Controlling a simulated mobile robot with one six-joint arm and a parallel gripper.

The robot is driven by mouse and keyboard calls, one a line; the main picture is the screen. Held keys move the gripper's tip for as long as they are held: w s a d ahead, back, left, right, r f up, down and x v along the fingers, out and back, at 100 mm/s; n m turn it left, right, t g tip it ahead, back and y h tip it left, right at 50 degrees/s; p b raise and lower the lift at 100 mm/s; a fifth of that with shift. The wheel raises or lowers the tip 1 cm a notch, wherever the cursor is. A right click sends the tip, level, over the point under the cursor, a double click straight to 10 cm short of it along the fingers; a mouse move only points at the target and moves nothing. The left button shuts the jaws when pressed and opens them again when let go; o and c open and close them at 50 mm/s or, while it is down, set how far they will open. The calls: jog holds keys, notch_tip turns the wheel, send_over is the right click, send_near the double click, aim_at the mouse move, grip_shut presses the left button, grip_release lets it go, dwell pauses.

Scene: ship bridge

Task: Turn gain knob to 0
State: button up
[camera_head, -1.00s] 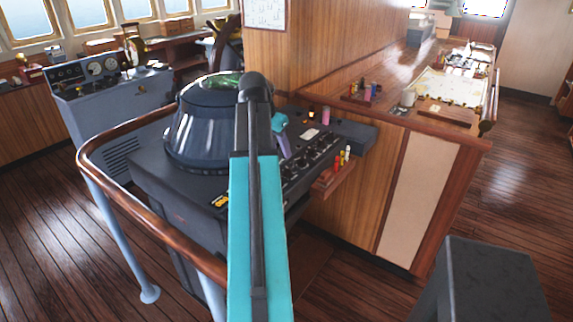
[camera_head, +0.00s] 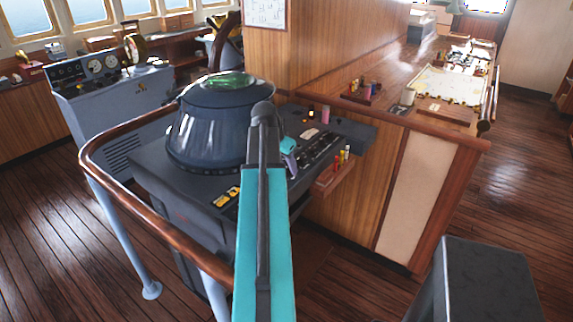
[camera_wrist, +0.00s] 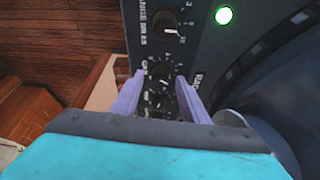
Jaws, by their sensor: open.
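The radar console (camera_head: 190,190) has a dark sloped control panel with a row of small knobs, partly hidden by my arm. In the wrist view a black knob with a white pointer (camera_wrist: 160,74) sits between my fingertips, with a dial scale around it. Its label is too small to read surely, so I cannot tell if it is the gain knob. Another knob (camera_wrist: 168,22) is above it, and one (camera_wrist: 158,101) is below, between the fingers. My gripper (camera_wrist: 159,82) is open, its purple fingers on either side of the middle knob; contact cannot be told. It also shows over the panel in the head view (camera_head: 290,166).
A green lit button (camera_wrist: 224,15) is right of the knobs. A wooden rail (camera_head: 110,150) curves around the console's left and front. A small holder with coloured pens (camera_head: 338,172) is fixed at the panel's right. A chart counter (camera_head: 440,110) stands behind.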

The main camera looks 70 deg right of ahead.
jog(key=shift+d+f, duration=0.1)
jog(key=shift+f, duration=0.2)
grip_shut()
